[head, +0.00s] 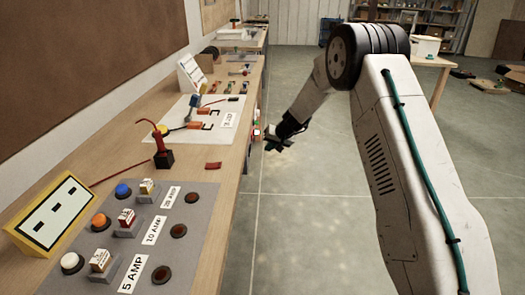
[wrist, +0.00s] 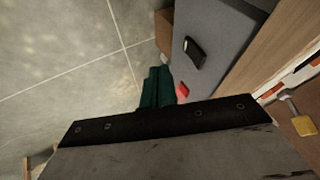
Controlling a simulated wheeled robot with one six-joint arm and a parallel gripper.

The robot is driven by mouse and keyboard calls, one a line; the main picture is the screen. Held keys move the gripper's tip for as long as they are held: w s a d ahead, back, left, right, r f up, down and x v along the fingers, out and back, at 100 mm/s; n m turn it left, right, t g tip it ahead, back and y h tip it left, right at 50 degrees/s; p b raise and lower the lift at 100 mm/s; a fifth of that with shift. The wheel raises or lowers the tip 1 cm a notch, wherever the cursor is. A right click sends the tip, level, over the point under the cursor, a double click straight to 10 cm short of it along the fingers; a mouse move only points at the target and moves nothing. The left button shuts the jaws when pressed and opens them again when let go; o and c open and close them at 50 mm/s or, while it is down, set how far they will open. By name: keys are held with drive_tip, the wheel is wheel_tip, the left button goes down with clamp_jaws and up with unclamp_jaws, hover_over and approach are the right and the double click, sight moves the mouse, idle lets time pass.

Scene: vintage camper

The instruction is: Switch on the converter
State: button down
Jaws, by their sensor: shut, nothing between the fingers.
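A grey box (wrist: 225,35), which looks like the converter, shows in the wrist view on the side of the bench. It has a black knob or handle (wrist: 194,48) and a small red switch (wrist: 181,90) on its face. Whether the switch is on cannot be told. My gripper (wrist: 158,78) has dark green fingers, shut and empty, just left of the red switch; contact cannot be told. In the head view my gripper (head: 277,146) hangs over the aisle beside the bench edge, near a small red and white part (head: 257,132).
The long wooden bench (head: 210,172) runs along the left wall. It carries a grey panel with coloured buttons (head: 205,222), a yellow-framed display (head: 55,212) and a white board with clips (head: 225,112). The floor (head: 300,220) to the right of the bench is clear.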

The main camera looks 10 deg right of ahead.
drive_tip(key=s+d+r, duration=0.1)
drive_tip(key=r, duration=0.1)
drive_tip(key=s+d+r, duration=0.1)
drive_tip(key=s+d, duration=0.1)
drive_tip(key=shift+d+r, duration=0.2)
drive_tip(key=shift+r, duration=0.2)
drive_tip(key=s+a+g, duration=0.2)
drive_tip(key=s+g, duration=0.1)
drive_tip(key=s, duration=0.6)
drive_tip(key=s+r+h, duration=0.1)
drive_tip(key=s+r, duration=0.6)
drive_tip(key=s, duration=0.8)
drive_tip(key=s+r+n+g+h, duration=0.1)
drive_tip(key=s+r, duration=0.6)
drive_tip(key=s, duration=0.9)
drive_tip(key=s+r+n+h, duration=0.1)
drive_tip(key=s+r, duration=0.6)
drive_tip(key=s, duration=0.8)
drive_tip(key=shift+s+a+r+h, duration=0.15)
drive_tip(key=shift+s+r+h, duration=0.15)
drive_tip(key=shift+r+h, duration=0.15)
